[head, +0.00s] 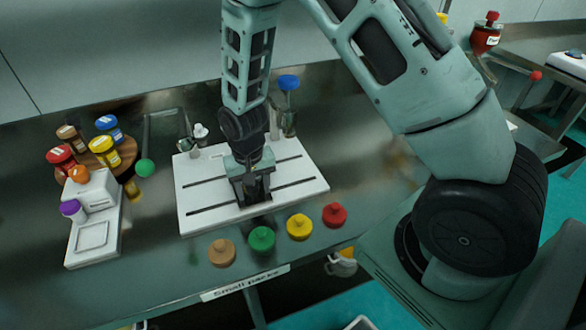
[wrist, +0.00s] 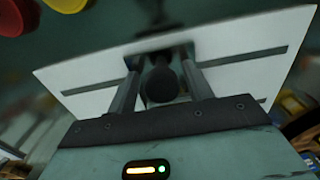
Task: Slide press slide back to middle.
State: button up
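The white press plate (head: 300,170) lies on the steel table with two long dark slots; it also fills the upper part of the wrist view (wrist: 85,75). The dark press slide with its round knob (wrist: 162,84) is on the plate, largely hidden by my gripper in the head view. My gripper (head: 253,192) points down over the plate, low near its front slot. In the wrist view its two fingers (wrist: 160,78) stand apart on either side of the knob, with a narrow gap visible on each side.
Tan, green (head: 262,238), yellow and red (head: 334,214) knobs line the front edge. A white scale-like unit (head: 97,210) and a round rack of coloured jars (head: 104,150) stand at left. A blue-topped post (head: 288,84) rises behind the plate.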

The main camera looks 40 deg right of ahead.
jog(key=o, duration=1.1)
notch_tip(320, 180, up, 9)
jog(key=p, duration=0.7)
jog(key=shift+r, duration=0.1)
